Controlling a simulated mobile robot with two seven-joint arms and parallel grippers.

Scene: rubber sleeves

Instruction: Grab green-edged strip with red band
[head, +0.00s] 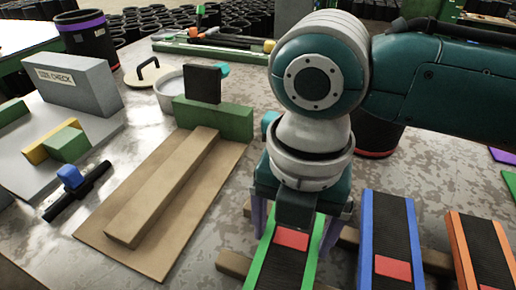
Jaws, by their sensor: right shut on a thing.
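The green-edged strip (276,265) is a black strip with green long edges and a red band (292,239) near its far end. It lies at the bottom centre on a wooden bar. My right gripper (295,225) points down over its far end, a finger on each side of the green edges, and is shut on the strip. The gripper body hides the strip's far tip. My left gripper does not show.
A blue-edged strip (388,225) and an orange-edged strip (487,245), both with red bands, lie to the right. A board (217,192) with a wooden bar (165,185) lies to the left. A grey block (80,87) and dark bucket (88,40) stand farther left.

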